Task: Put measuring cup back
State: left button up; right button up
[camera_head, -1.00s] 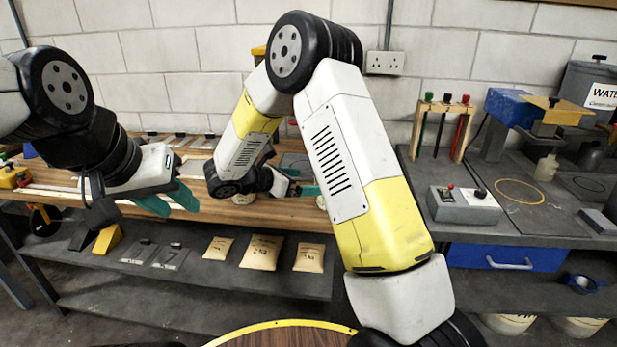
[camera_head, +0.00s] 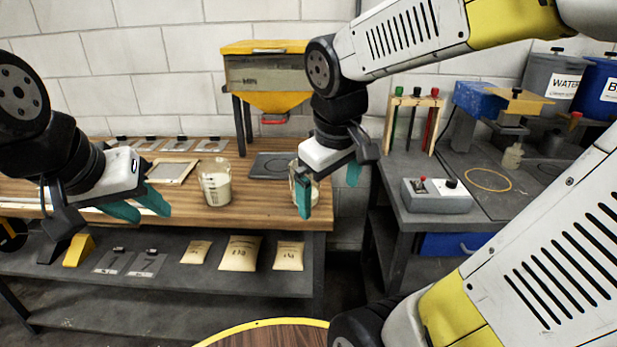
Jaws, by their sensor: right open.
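A clear glass measuring cup (camera_head: 216,188) with pale contents stands upright on the wooden bench. A second clear cup (camera_head: 314,190) shows at the bench's right end, partly hidden behind a finger of my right gripper. My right gripper (camera_head: 329,186) is open, with its teal fingers pointing down at this second cup. I cannot tell whether the cup is between the fingers or behind them. My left gripper (camera_head: 146,208) is at the left, in front of the bench edge, with its fingers apart and nothing seen between them.
A yellow-topped hopper (camera_head: 268,80) and a dark plate (camera_head: 272,166) are at the back of the bench. A framed screen (camera_head: 172,171) lies left of the nearer cup. Bags (camera_head: 240,253) lie on the lower shelf. A switch box (camera_head: 437,195) stands on the grey table at right.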

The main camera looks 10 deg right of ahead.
jog(key=s+a+r+m+t+y, duration=0.1)
jog(key=m, duration=0.1)
jog(key=s+a+r+m+t+y, duration=0.1)
jog(key=s+r+m+t, duration=0.1)
jog(key=shift+s+a+r+m+y, duration=0.1)
jog(key=shift+a+r+m+y, duration=0.1)
jog(key=shift+m+y, duration=0.15)
dwell(0.9)
